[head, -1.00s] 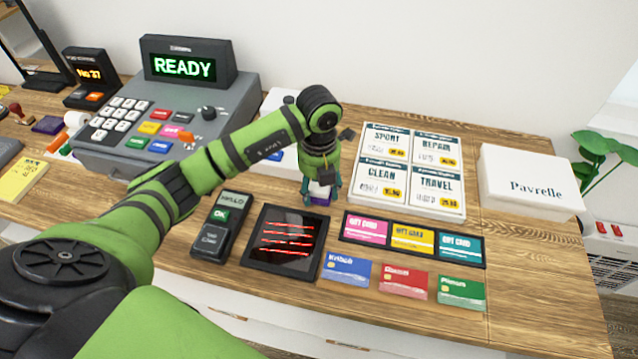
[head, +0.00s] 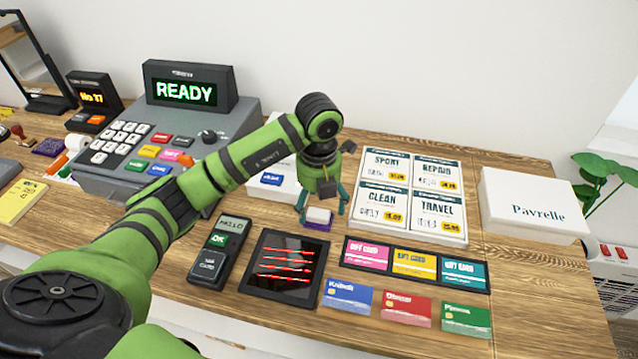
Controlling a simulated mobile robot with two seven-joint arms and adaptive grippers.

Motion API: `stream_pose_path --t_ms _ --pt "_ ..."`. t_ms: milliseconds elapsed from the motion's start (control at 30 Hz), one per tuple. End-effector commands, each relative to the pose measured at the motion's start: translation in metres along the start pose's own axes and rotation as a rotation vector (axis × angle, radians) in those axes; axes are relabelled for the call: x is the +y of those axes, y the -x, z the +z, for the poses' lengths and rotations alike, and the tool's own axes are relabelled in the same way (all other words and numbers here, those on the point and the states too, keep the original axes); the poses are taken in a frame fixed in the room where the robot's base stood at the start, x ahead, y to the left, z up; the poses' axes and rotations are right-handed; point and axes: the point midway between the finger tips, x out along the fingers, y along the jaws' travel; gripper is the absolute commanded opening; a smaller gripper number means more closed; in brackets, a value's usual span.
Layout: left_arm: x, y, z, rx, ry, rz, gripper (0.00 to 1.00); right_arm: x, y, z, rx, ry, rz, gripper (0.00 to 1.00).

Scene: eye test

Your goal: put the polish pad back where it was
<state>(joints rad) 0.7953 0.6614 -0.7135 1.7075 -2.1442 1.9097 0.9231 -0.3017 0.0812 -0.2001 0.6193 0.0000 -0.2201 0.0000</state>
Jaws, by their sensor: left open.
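A small white-topped pad with a purple base (head: 318,216), which looks like the polish pad, lies flat on the wooden counter behind the scanner plate. My left gripper (head: 322,204) is open just above it, pointing down, with one finger toward each side of the pad. The pad is not lifted and sits apart from the things around it. My right gripper is not in view.
A black scanner plate (head: 284,266) with red lines and a card terminal (head: 219,252) lie in front. The grey register (head: 170,140) is at the left.

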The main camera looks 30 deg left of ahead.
Motion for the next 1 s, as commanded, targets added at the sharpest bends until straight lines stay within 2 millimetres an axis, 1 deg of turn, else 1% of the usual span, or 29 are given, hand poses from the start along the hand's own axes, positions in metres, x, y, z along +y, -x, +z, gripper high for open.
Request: stream_pose_path --t_ms 33,100,167,200,300,400,567,867,967,1000 --pt "0.0 0.01 0.002 -0.009 -0.001 -0.002 0.81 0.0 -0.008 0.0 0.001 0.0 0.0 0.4" --pt "-0.001 0.027 0.002 -0.009 0.0 -0.003 0.81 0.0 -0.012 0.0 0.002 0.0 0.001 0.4" --pt "0.0 0.041 0.002 -0.009 -0.002 -0.002 0.81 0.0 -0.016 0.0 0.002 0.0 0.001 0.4" --pt "0.0 0.052 0.002 -0.009 0.0 0.0 0.81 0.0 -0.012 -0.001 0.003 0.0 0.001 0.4" --pt "0.001 0.068 0.001 -0.007 0.001 0.001 0.81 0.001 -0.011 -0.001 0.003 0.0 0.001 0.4" --pt "0.0 0.079 0.001 -0.005 -0.001 -0.001 0.81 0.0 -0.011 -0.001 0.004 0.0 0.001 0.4" --pt "0.0 0.087 0.0 -0.002 0.001 -0.001 0.81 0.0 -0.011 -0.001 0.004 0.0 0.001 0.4" --pt "0.0 0.088 0.0 0.0 0.0 -0.001 0.81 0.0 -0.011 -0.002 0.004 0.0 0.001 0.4" --pt "-0.007 0.086 -0.002 0.005 -0.015 -0.025 0.81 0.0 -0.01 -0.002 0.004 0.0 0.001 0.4" --pt "-0.015 0.084 -0.005 0.011 -0.034 -0.056 0.81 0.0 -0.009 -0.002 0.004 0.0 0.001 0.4"
